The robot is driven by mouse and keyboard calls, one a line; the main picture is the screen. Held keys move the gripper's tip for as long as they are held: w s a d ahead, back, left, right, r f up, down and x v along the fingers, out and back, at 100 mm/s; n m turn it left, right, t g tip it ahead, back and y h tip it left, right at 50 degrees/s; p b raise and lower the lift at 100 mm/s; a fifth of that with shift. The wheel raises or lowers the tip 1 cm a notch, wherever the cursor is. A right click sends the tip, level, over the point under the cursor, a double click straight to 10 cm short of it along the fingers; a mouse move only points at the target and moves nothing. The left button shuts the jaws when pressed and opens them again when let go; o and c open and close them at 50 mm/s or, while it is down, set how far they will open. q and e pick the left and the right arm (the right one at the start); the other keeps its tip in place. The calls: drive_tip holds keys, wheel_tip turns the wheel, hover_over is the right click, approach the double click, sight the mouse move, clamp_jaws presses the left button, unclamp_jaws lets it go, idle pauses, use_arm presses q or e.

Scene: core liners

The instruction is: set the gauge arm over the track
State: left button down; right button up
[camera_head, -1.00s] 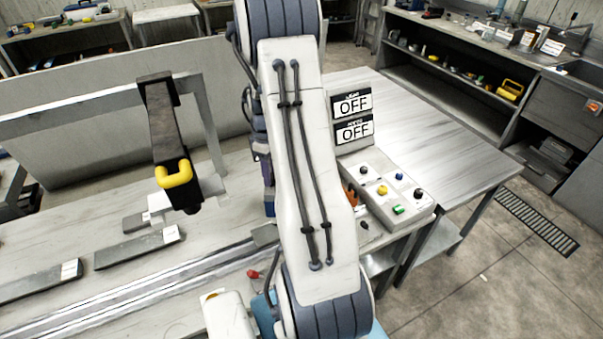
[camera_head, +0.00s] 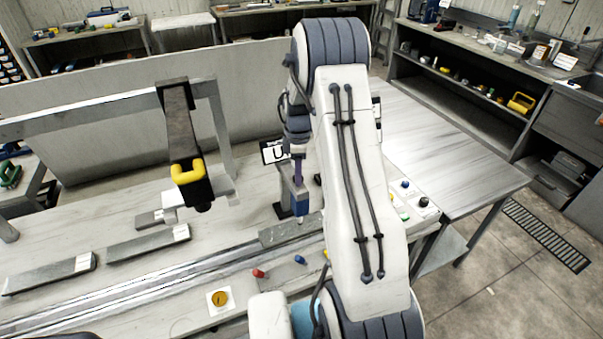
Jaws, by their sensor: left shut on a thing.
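The gauge arm (camera_head: 180,130) is a dark bar with a yellow handle (camera_head: 187,173), hanging tilted from a grey frame (camera_head: 85,115) at the left. Its dark lower end is above the bench. The track (camera_head: 130,291) runs along the bench in front of it. A grey block (camera_head: 285,233) sits at the track's right part. My left gripper (camera_head: 300,204) is to the right of the gauge arm and apart from it, just behind the grey block. It is shut on what looks like a small blue piece; my arm hides part of this. My right gripper is not in view.
Grey labelled slabs (camera_head: 148,244) (camera_head: 50,274) lie behind the track. A red knob (camera_head: 258,273), a blue knob (camera_head: 300,260) and a yellow button (camera_head: 219,298) are along the front. A low panel stands behind.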

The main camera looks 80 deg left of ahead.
use_arm(q)
drive_tip(key=shift+a+r, duration=0.1)
drive_tip(key=shift+a, duration=0.05)
drive_tip(key=c, duration=0.7)
unclamp_jaws()
drive_tip(key=shift+o, duration=1)
wheel_tip(320, 180, up, 10)
drive_tip(key=b, duration=0.3)
drive_tip(key=shift+r, duration=0.2)
